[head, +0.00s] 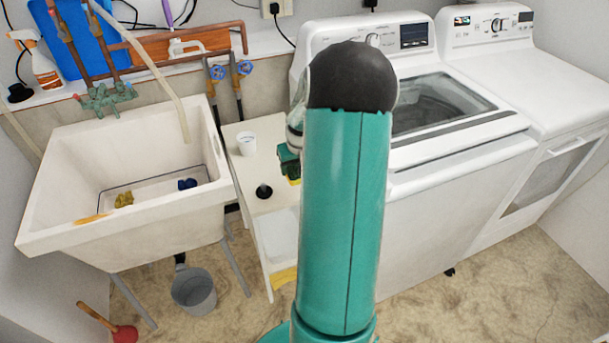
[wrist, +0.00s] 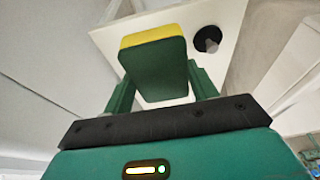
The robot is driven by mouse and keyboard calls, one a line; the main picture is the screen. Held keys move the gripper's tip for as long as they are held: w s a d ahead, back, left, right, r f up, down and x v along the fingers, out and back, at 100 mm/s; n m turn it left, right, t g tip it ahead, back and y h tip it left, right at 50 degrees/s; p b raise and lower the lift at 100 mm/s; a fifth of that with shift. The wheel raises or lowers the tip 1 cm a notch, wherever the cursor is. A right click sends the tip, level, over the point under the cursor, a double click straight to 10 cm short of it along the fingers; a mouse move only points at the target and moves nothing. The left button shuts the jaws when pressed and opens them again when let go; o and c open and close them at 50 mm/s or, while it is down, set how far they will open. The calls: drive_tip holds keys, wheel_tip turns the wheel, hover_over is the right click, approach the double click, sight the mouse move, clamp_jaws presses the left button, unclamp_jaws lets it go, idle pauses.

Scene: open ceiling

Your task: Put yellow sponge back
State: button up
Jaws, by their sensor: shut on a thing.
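The yellow sponge (wrist: 153,62) has a dark green face and a yellow layer. In the wrist view it sits between the two green fingers of my gripper (wrist: 160,80), which is shut on it. In the head view my gripper (head: 288,160) shows at the left edge of my arm, with a small yellow bit of the sponge (head: 294,181) below it. My arm hides most of the sponge there. The gripper is over the right side of a narrow white side table (head: 243,184). I cannot tell whether the sponge touches the table.
A white cup (head: 246,143) and a black plunger-like object (head: 264,191) stand on the side table. A utility sink (head: 75,152) with small yellow and blue items is at left. A washer (head: 450,150) and dryer (head: 560,90) are at right. A grey bucket (head: 195,291) stands on the floor.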

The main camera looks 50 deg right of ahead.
drive_tip(key=d+f, duration=0.2)
drive_tip(key=w+d+f, duration=0.1)
drive_tip(key=d+f, duration=0.1)
drive_tip(key=w+d+f, duration=0.1)
drive_tip(key=d+f, duration=0.2)
drive_tip(key=shift+f, duration=1.45)
drive_tip(key=shift+f, duration=0.15)
drive_tip(key=o, duration=0.9)
